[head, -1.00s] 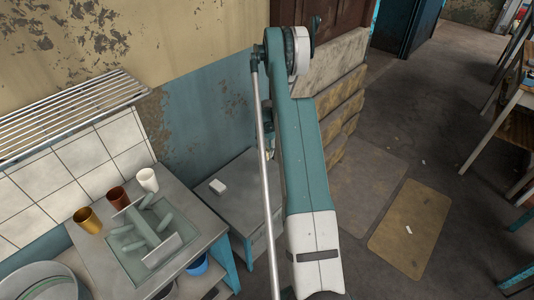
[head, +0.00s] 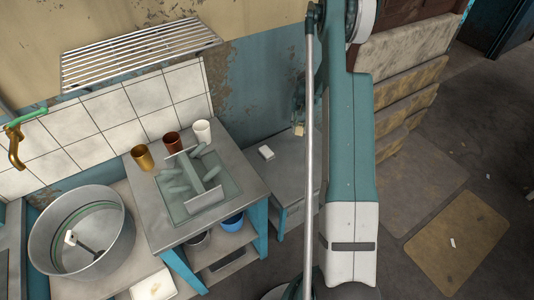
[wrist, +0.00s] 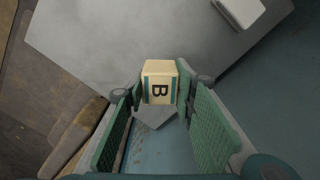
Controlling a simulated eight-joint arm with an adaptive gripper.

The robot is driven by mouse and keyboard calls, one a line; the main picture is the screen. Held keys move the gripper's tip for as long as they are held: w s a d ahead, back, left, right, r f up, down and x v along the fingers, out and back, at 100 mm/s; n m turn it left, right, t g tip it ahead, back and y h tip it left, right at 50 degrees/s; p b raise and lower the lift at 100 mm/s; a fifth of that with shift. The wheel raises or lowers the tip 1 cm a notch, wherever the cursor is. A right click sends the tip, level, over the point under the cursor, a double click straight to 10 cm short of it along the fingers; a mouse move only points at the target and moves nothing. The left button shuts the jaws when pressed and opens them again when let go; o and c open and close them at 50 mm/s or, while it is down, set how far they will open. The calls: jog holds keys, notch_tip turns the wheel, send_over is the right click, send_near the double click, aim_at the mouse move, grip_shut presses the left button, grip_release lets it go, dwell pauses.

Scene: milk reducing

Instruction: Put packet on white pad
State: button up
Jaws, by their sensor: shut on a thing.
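The packet (wrist: 159,82) is a small cream box with a teal stripe and a letter B. My gripper (wrist: 158,96) is shut on it, with a green ribbed finger pad on each side. In the head view the packet (head: 298,130) shows as a small cream patch beside my arm, with the gripper mostly hidden. A white, rounded flat block (head: 266,153), which looks like the white pad, lies on a low grey table. It also shows at the top of the wrist view (wrist: 240,10), apart from the packet.
The low grey table (head: 285,180) is mostly bare around the white block. Left of it, a higher counter holds a tray (head: 222,205) with green cylinders and several cups (head: 202,131). A round metal basin (head: 50,235) stands farther left. Stacked slabs (head: 405,95) stand right of my arm.

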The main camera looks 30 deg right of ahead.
jog(key=w+a+r+n+b, duration=0.1)
jog(key=w+a+n+b, duration=0.1)
jog(key=a+n, duration=0.3)
jog(key=w+a+r+n+b, duration=0.1)
jog(key=a+n, duration=0.3)
jog(key=a, duration=0.9)
jog(key=shift+w+a+r+n+b, duration=0.25)
jog(key=shift+w+a+n+b, duration=0.15)
jog(key=shift+w, duration=0.35)
jog(key=b, duration=0.1)
send_over(266, 151)
jog(key=shift+f, duration=3.15)
jog(key=shift+f+b, duration=0.6)
jog(key=shift+f, duration=1.3)
jog(key=shift+f, duration=0.2)
jog(key=o, duration=0.9)
